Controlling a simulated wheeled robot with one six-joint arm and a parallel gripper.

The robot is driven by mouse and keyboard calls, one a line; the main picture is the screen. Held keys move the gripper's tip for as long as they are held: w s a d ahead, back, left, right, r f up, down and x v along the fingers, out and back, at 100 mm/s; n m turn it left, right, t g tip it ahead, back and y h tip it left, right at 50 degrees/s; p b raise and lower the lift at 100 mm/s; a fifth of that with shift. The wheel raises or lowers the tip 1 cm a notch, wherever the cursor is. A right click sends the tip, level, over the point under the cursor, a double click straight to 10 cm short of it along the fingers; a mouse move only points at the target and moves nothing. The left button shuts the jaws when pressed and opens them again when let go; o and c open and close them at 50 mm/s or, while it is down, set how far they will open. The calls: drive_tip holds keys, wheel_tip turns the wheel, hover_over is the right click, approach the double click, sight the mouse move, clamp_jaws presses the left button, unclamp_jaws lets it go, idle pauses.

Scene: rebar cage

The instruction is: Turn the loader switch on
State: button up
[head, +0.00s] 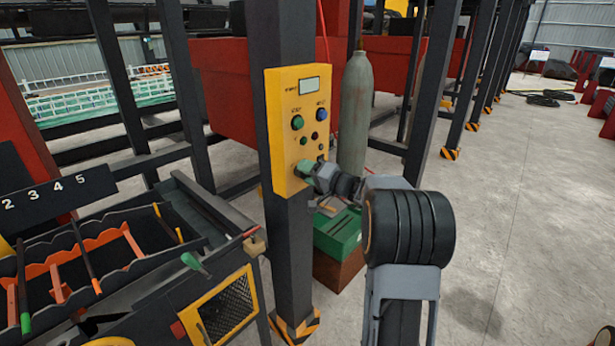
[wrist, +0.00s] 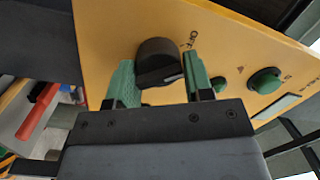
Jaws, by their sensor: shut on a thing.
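The loader switch is a round black knob (wrist: 158,58) on the yellow control panel (head: 281,135). The panel also fills much of the wrist view (wrist: 225,42). Lettering that seems to read OFF is printed beside the knob. My gripper (head: 306,168) reaches the lower part of the panel in the head view and hides the knob there. In the wrist view its green fingertips (wrist: 161,80) stand on either side of the knob, shut on it. The knob's exact turn angle is hard to tell.
The panel is fixed to a dark steel post (head: 291,245). It also bears a green button (head: 297,122), a blue button (head: 321,115) and smaller ones. A rebar machine (head: 185,290) is at left.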

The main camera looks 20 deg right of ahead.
drive_tip(key=m+b, duration=0.1)
drive_tip(key=b, duration=0.1)
drive_tip(key=f+m+b, duration=0.1)
drive_tip(key=m, duration=0.1)
drive_tip(key=shift+m+t+b, duration=0.3)
drive_tip(key=shift+b, duration=0.05)
drive_tip(key=m+b, duration=0.2)
drive_tip(key=m, duration=0.3)
drive_tip(key=shift+b, duration=0.35)
drive_tip(key=m+t+b, duration=0.1)
drive_tip(key=m, duration=0.3)
drive_tip(key=shift+m+h, duration=0.3)
drive_tip(key=shift+m, duration=0.1)
drive_tip(key=shift+a+f+m+h, duration=0.1)
drive_tip(key=shift+m+h, duration=0.2)
drive_tip(key=shift+m, duration=2.2)
drive_tip(key=o, duration=0.9)
drive_tip(key=shift+r, duration=0.2)
drive_tip(key=shift+s, duration=0.1)
